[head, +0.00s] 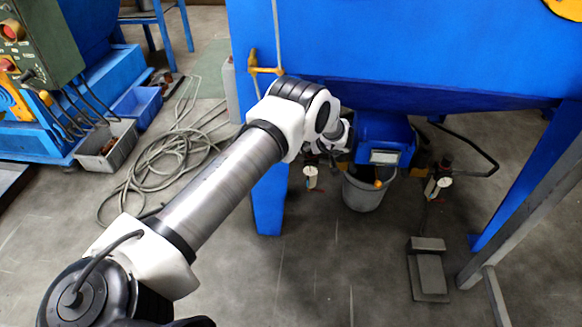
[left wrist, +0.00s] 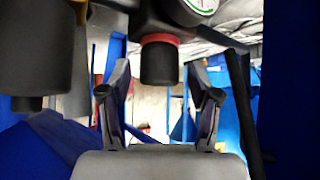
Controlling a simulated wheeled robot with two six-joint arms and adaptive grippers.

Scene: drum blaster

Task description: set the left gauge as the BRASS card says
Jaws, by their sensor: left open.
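My left gripper (left wrist: 160,88) is open in the left wrist view, with one finger on each side of a black knob (left wrist: 158,65) that has a red ring. No finger clearly touches the knob. Part of a white gauge dial with a green band (left wrist: 200,5) shows at the top edge; its needle and reading cannot be made out. In the head view my left arm reaches under the blue machine. It mostly hides the gripper there, near a small left fitting with a white part (head: 310,178). A similar right fitting (head: 437,187) stands farther right. I cannot identify a BRASS card.
A grey bucket (head: 365,192) stands below the blue box (head: 385,132) under the machine. A blue leg (head: 269,200) is close to my arm. A foot pedal (head: 429,270) lies on the floor at right. Another black cylinder (left wrist: 38,60) fills the left of the wrist view.

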